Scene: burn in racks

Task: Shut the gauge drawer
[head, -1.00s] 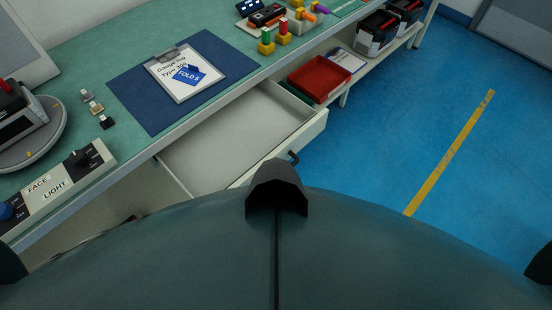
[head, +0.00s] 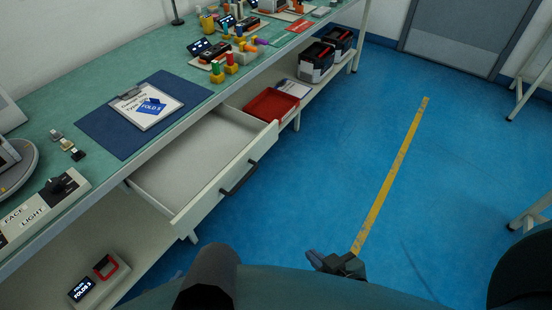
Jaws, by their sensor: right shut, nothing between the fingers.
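The gauge drawer (head: 192,168) stands pulled out from under the green workbench. Its inside looks empty. Its white front (head: 214,197) carries a dark bar handle (head: 239,178) and faces the blue floor. My right gripper (head: 318,258) shows low in the head view, over the floor, to the right of and nearer than the drawer front. It is shut and empty, clear of the handle. My left gripper is out of view.
The bench top (head: 60,105) holds a blue mat (head: 100,132) with a clipboard (head: 147,106). A red tray (head: 271,104) and black cases (head: 317,62) sit on the shelf right of the drawer. The floor (head: 310,180) before the drawer is clear.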

